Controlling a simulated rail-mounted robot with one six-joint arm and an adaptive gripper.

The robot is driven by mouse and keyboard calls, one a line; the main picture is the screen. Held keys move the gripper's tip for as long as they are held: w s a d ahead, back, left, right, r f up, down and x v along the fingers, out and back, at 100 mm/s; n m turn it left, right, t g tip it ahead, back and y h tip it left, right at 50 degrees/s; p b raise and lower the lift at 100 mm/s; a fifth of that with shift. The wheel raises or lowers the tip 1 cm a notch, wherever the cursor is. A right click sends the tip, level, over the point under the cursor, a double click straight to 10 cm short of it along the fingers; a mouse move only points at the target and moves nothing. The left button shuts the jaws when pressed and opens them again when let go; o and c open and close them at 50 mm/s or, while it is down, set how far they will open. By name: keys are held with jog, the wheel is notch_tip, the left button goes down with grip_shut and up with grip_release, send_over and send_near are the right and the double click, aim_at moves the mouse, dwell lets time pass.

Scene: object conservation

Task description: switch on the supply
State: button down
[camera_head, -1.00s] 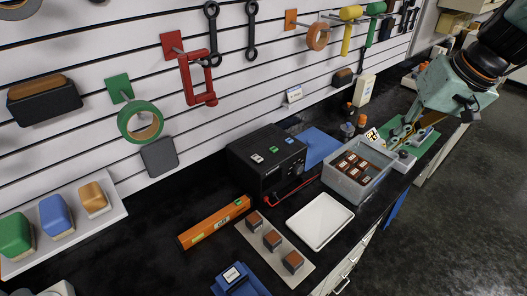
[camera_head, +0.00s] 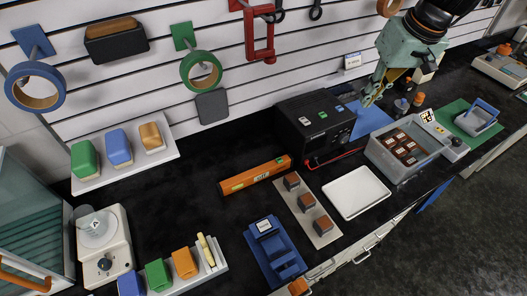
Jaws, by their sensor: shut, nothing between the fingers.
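The supply is a black box (camera_head: 300,138) on the dark bench against the slatted wall. Its top carries a white (camera_head: 304,121), a green (camera_head: 322,115) and a blue (camera_head: 339,108) label or button. Its front panel (camera_head: 335,139) faces right and is seen at a steep slant; a red lead (camera_head: 340,156) runs below it. The switch's state is too small to tell. My gripper (camera_head: 369,99) is shut and empty, pointing down just right of the supply, over the blue pad. I cannot tell whether it touches anything.
A grey bin (camera_head: 383,152) with dark red blocks and a white tray (camera_head: 358,192) stand right and in front of the supply. An orange level (camera_head: 254,175) and a board (camera_head: 293,203) with several blocks lie nearer. Bottles (camera_head: 402,106) stand right of my gripper.

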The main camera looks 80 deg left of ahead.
jog(key=s+a+n+p, duration=0.1)
jog(key=s+a+n, duration=0.2)
jog(key=s+a, duration=0.5)
jog(key=s, duration=0.4)
jog(key=shift+a, duration=0.35)
jog(key=shift+s, duration=0.1)
jog(key=p, duration=0.1)
send_over(307, 123)
jog(key=shift+h, duration=0.3)
notch_tip(307, 123, down, 12)
jog(key=shift+d+f, duration=0.1)
jog(key=shift+d, duration=0.05)
jog(key=shift+x, duration=0.85)
jog(key=shift+d, duration=0.25)
jog(key=shift+w+f, duration=0.2)
jog(key=shift+f, duration=0.05)
